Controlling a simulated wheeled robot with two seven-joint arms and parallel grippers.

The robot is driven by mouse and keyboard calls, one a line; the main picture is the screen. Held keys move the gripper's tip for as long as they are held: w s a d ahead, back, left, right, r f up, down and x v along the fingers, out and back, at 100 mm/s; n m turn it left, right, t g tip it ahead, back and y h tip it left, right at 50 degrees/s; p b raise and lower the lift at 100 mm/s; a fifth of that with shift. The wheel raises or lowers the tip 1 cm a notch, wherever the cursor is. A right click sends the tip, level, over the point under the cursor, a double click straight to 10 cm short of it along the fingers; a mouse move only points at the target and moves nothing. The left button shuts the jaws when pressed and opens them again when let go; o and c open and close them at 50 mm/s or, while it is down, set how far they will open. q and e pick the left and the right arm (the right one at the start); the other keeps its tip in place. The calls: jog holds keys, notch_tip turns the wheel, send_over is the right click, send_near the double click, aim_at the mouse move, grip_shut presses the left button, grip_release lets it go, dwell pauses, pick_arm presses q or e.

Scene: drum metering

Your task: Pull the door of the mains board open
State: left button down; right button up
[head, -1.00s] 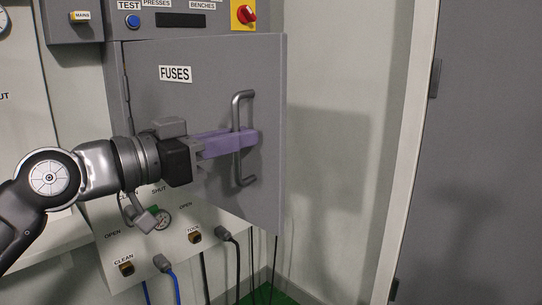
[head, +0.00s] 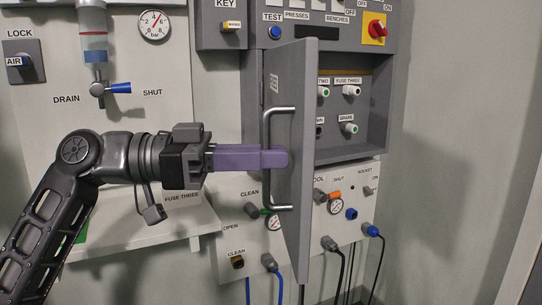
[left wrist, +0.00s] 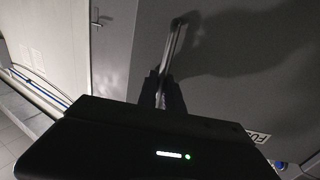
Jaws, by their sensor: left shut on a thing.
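The grey door (head: 303,190) of the mains board stands swung well out from its cabinet (head: 378,120), seen nearly edge-on in the head view. Its hinge side is at the left of the cabinet opening. A silver bar handle (head: 267,188) is on the door's outer face. My left gripper (head: 280,158), with purple fingers, is shut on the handle at its middle. In the left wrist view the handle (left wrist: 177,45) runs up from between the dark fingers (left wrist: 162,88). Inside the cabinet, fuse holders with labels show, partly hidden by the door. My right gripper is not in view.
Above the cabinet is a red rotary switch (head: 377,29) on a yellow plate. Below it is a white panel (head: 366,212) with gauges, sockets and hanging cables. A white shelf (head: 130,240) lies below my left arm. Bare wall (head: 450,130) is to the right.

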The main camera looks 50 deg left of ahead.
pick_arm(q)
jog(key=shift+a+r, duration=0.1)
jog(key=shift+r, duration=0.15)
jog(key=c, duration=1.8)
grip_release()
jog(key=shift+f, duration=0.1)
jog(key=shift+o, duration=0.2)
jog(key=p+v, duration=0.1)
jog(key=v, duration=0.6)
jog(key=shift+s+a+p, duration=0.2)
jog(key=shift+s+p, duration=0.15)
jog(key=shift+p, duration=0.05)
jog(key=shift+d, duration=0.1)
